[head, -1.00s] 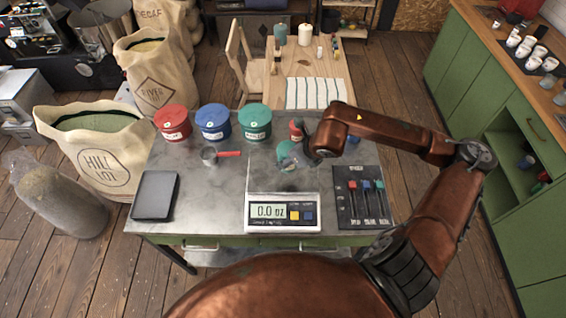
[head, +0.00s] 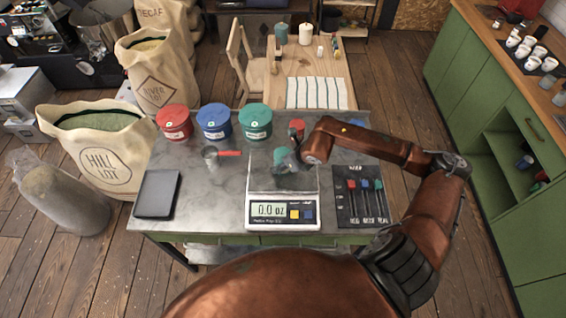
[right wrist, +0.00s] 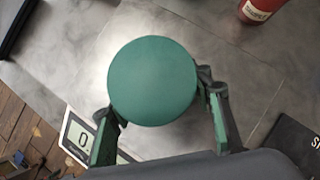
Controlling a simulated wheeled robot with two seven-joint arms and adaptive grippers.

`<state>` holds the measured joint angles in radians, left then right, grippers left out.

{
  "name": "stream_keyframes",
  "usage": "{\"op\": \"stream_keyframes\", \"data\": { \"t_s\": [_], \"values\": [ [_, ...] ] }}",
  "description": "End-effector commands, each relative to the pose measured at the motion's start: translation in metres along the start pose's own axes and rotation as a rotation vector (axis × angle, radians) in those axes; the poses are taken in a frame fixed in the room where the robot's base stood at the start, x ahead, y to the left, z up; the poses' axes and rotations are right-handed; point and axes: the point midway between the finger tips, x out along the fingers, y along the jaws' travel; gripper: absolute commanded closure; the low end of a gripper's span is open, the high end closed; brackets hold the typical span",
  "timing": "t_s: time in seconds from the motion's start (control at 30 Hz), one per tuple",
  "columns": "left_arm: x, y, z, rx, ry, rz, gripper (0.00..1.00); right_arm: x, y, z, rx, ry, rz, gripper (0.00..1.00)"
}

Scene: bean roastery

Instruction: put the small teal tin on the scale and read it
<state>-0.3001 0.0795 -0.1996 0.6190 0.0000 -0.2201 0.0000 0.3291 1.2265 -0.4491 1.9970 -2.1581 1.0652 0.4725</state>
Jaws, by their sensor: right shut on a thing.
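My right gripper (head: 287,164) is shut on the small teal tin (head: 279,155), its fingers on either side of it. In the right wrist view the round teal lid (right wrist: 152,82) sits between the fingers of the gripper (right wrist: 163,122). In the head view they are at the back edge of the scale (head: 283,182); I cannot tell whether the tin touches anything. The scale's display (head: 269,211) reads 0.0 oz. Part of the display also shows in the right wrist view (right wrist: 80,137). My left gripper is not in view.
A small red tin (head: 296,128) stands behind the gripper. Large red (head: 174,123), blue (head: 214,123) and teal (head: 255,122) tubs line the back left. A scoop (head: 212,156), a dark tablet (head: 157,194) and a dark board with coloured markers (head: 361,205) flank the scale.

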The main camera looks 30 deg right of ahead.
Motion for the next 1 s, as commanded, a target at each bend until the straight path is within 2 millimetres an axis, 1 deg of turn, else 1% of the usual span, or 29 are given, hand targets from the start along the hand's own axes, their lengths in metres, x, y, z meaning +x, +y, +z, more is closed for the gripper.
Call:
{"op": "stream_keyframes", "data": {
  "t_s": [0.07,0.1,0.33,0.6,0.73,0.87,1.0],
  "values": [
    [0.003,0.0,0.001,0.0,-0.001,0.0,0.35,0.002,0.0,-0.001,0.0,-0.001,0.0,0.83],
    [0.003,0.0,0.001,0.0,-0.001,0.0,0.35,0.002,0.0,-0.001,0.0,0.0,0.0,0.52],
    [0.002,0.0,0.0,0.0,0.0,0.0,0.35,0.001,0.0,-0.001,0.0,0.0,0.0,0.36],
    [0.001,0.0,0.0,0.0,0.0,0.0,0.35,0.001,0.0,0.0,0.0,0.0,0.0,0.36],
    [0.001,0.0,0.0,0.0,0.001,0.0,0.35,-0.006,-0.001,0.001,0.0,-0.001,-0.001,0.36],
    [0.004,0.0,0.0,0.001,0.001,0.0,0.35,-0.027,-0.001,-0.001,-0.004,0.0,-0.003,0.36],
    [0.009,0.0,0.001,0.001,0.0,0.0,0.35,-0.058,-0.002,-0.001,-0.003,0.0,-0.005,0.36]
  ]
}}
